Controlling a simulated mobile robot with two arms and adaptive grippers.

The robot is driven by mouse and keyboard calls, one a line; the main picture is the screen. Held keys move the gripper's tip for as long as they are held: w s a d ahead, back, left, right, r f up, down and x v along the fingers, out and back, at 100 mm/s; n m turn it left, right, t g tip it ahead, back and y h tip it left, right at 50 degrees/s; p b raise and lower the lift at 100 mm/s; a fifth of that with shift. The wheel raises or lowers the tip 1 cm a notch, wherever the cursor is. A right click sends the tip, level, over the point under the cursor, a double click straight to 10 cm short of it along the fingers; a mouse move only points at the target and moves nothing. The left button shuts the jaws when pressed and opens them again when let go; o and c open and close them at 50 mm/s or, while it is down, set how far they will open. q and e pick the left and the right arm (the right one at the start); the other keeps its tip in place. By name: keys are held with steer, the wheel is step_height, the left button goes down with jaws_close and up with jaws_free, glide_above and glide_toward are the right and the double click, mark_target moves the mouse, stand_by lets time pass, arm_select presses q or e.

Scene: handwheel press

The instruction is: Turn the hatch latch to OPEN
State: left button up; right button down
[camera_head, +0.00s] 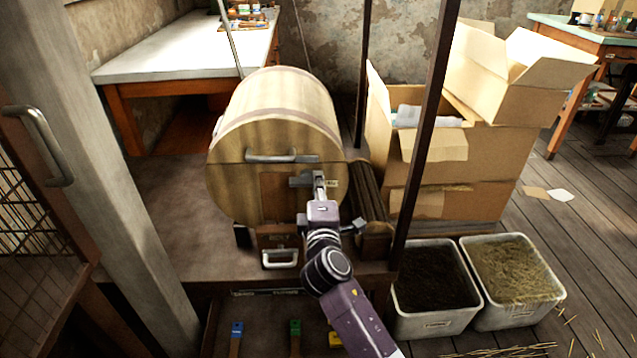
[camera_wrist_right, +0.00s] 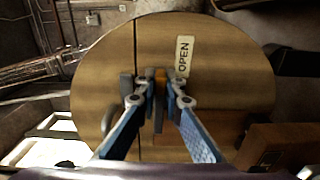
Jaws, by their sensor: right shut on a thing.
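A wooden drum (camera_head: 276,115) lies on its side, its round front face towards me. A small hatch panel (camera_head: 275,190) is in that face. The grey hatch latch (camera_head: 300,181) is at the panel's upper right. My right gripper (camera_head: 319,182) is at the latch. In the right wrist view its fingertips (camera_wrist_right: 160,86) are shut on the latch (camera_wrist_right: 160,78), whose orange-brown part shows between them. The OPEN label (camera_wrist_right: 183,56) is just right of the fingers there. The fingers hide part of the latch. My left gripper is not in view.
A bar handle (camera_head: 283,157) sits above the hatch, and a pale drawer handle (camera_head: 280,258) below. A dark post (camera_head: 425,130) stands right of my right arm. Cardboard boxes (camera_head: 455,180) and two bins (camera_head: 435,315) are further right. A grey post (camera_head: 95,170) is left.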

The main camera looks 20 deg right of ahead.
steer(key=shift+a, duration=0.25)
steer(key=c, duration=2)
jaws_free()
steer(key=shift+c, duration=0.2)
steer(key=shift+s, duration=0.3)
steer(key=v, duration=1.1)
steer(key=shift+s+a, duration=0.15)
steer(key=shift+a, duration=0.05)
